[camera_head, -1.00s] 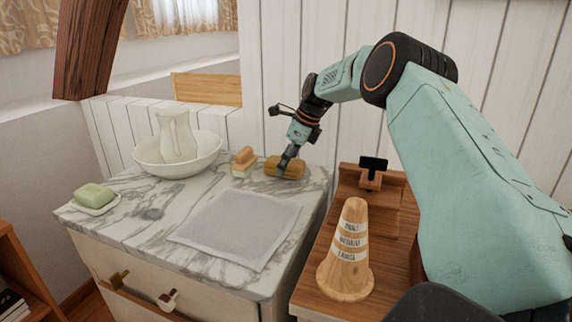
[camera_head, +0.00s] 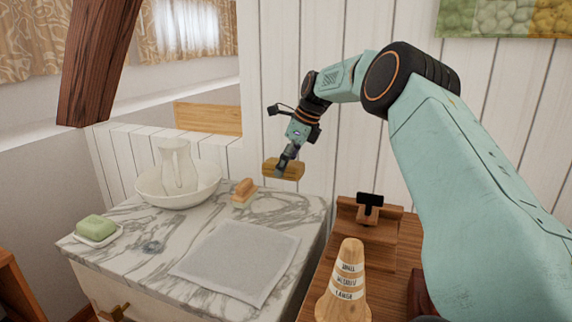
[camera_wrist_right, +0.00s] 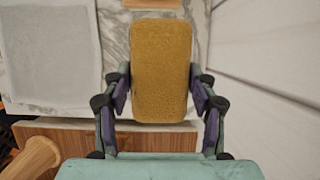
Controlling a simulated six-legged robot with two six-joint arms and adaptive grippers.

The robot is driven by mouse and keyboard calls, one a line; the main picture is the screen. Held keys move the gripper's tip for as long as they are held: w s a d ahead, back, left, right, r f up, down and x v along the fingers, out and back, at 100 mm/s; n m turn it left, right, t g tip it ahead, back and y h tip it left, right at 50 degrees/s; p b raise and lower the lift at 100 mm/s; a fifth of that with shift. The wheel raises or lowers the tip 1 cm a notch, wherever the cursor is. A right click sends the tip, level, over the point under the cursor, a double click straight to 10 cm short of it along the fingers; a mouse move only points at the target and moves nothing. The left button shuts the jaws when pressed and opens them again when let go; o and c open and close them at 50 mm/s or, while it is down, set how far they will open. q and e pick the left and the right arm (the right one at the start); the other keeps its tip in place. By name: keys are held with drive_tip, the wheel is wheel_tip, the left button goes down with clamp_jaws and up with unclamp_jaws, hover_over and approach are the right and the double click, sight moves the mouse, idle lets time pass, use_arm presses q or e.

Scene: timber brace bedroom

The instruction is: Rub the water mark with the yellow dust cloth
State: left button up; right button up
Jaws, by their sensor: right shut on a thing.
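The yellow dust cloth (camera_head: 284,169) is a folded, block-like mustard pad. My right gripper (camera_head: 287,163) is shut on it and holds it in the air above the back right of the marble top. In the right wrist view the cloth (camera_wrist_right: 161,70) sits between the two fingers of my right gripper (camera_wrist_right: 161,85). The water mark (camera_head: 152,246) is a small grey, darker patch on the marble top (camera_head: 205,222), at the front left, between the green soap and the grey mat. My left gripper is not in view.
A grey mat (camera_head: 238,262) lies on the marble. A wooden brush (camera_head: 244,192), a white basin with a jug (camera_head: 178,184) and green soap on a dish (camera_head: 96,229) stand around it. A wooden cone (camera_head: 346,285) and a small wooden stand (camera_head: 368,217) are to the right.

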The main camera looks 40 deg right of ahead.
drive_tip(key=shift+c, duration=1)
drive_tip(key=shift+a, duration=0.2)
drive_tip(key=s+a+f+n+g+y, duration=0.1)
drive_tip(key=s+a+n+g, duration=0.15)
drive_tip(key=a+n, duration=0.7)
drive_tip(key=s+a+f+n+g+y, duration=0.1)
drive_tip(key=s+a+n+g, duration=0.15)
drive_tip(key=a+n, duration=0.7)
drive_tip(key=s+a+f+n+g+h, duration=0.1)
drive_tip(key=s+a+f+n+h, duration=0.1)
drive_tip(key=s+a+n, duration=0.3)
drive_tip(key=s+a+f+n+g+h, duration=0.2)
drive_tip(key=s+a+n, duration=0.4)
drive_tip(key=s+a, duration=0.4)
drive_tip(key=shift+s+n, duration=0.3)
